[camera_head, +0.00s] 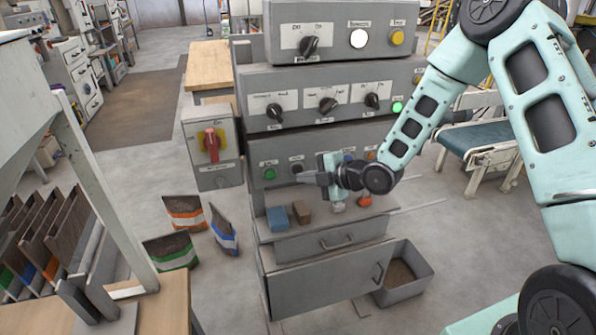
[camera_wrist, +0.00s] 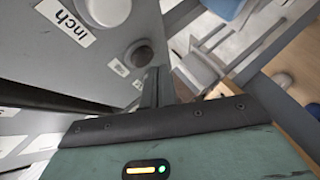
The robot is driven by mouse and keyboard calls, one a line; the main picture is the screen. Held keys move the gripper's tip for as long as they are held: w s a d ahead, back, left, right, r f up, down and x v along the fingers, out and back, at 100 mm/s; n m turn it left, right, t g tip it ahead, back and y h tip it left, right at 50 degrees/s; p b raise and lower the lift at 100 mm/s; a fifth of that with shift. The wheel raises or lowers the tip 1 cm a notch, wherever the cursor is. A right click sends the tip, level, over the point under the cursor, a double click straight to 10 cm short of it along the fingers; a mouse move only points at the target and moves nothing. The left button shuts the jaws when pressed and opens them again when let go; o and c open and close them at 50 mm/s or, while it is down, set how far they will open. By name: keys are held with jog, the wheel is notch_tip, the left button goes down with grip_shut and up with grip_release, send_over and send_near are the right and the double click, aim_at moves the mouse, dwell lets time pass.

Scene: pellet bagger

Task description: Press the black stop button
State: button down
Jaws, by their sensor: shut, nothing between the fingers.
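A black button (camera_head: 297,168) sits on the console's lower panel (camera_head: 256,160), just right of a green button (camera_head: 270,174). My gripper (camera_head: 306,178) is shut and empty, pointing left across this panel, its fingertips close to the black button. I cannot tell from the head view whether they touch it. In the wrist view, a dark round button (camera_wrist: 140,54) stands out from the panel just beyond my closed fingers (camera_wrist: 158,84), with a gap visible. A greyer knob (camera_wrist: 106,10) lies farther off beside an "Inch" label. The dark button's small label is unreadable.
Blue (camera_head: 350,157) and orange (camera_head: 371,155) buttons sit right of my gripper. A shelf below holds a blue block (camera_head: 277,219) and a brown block (camera_head: 302,212). A red-handled switch box (camera_head: 211,147) stands left. Several bags lie on the floor.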

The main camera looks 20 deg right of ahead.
jog(key=shift+w, duration=0.15)
dwell(0.3)
jog(key=shift+w+b, duration=0.3)
jog(key=shift+w, duration=0.3)
dwell(0.5)
jog(key=shift+s+b, duration=0.5)
jog(key=shift+s, duration=0.25)
jog(key=s+b, duration=0.2)
jog(key=s, duration=0.4)
jog(key=shift+b, duration=0.35)
